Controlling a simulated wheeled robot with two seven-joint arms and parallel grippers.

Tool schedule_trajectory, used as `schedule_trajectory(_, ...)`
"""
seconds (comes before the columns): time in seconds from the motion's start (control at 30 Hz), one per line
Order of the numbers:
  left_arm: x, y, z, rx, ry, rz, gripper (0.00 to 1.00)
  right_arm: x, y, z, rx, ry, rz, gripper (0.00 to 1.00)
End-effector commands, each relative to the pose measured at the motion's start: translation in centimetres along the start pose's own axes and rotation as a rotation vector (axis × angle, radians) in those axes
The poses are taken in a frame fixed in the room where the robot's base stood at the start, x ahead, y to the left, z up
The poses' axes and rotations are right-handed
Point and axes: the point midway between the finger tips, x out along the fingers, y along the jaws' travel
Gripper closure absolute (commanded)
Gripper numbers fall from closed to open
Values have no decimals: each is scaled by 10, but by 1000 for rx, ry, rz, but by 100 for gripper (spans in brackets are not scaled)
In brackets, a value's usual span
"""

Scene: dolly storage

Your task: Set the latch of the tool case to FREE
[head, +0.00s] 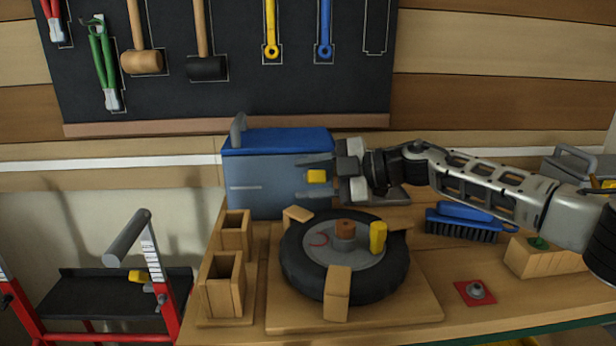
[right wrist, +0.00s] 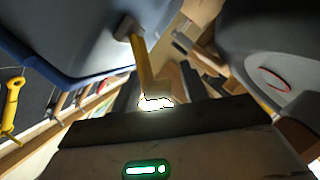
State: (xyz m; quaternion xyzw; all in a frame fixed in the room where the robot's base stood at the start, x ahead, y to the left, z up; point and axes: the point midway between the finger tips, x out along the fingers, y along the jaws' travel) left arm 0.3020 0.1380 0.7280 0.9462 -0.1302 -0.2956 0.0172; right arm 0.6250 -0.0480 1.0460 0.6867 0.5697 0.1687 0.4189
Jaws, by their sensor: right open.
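The tool case (head: 250,183) is a grey-blue box with a blue lid at the back left of the bench. Its yellow latch (head: 316,176) is on the side facing me, towards the right end. My right gripper (head: 309,178) reaches in from the right, its open fingers above and below the latch. In the right wrist view the yellow latch (right wrist: 142,65) sticks out from the case between the fingers (right wrist: 158,92). I cannot tell whether they touch it, and no latch marking is readable. My left gripper is not in view.
A tyred wheel (head: 298,276) lies on a wooden board in front of the case, with wooden holders (head: 222,285) to its left. A blue brush (head: 462,224) lies right, under my arm. A pegboard (head: 330,90) hangs behind. A red-framed dolly (head: 165,290) stands left.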

Motion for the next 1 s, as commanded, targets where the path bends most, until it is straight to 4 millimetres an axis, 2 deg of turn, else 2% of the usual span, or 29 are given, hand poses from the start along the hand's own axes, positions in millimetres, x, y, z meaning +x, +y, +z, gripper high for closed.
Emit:
schedule_trajectory(0.33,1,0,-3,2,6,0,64,5,0,0,0,-1,0,55)
schedule_trajectory(0.37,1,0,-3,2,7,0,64,5,0,0,0,-1,0,58)
schedule_trajectory(0.5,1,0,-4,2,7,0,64,5,0,0,0,0,0,97)
schedule_trajectory(0.53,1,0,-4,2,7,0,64,5,0,0,0,0,0,100)
schedule_trajectory(1.0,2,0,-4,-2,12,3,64,6,-6,2,-115,1,48,100)
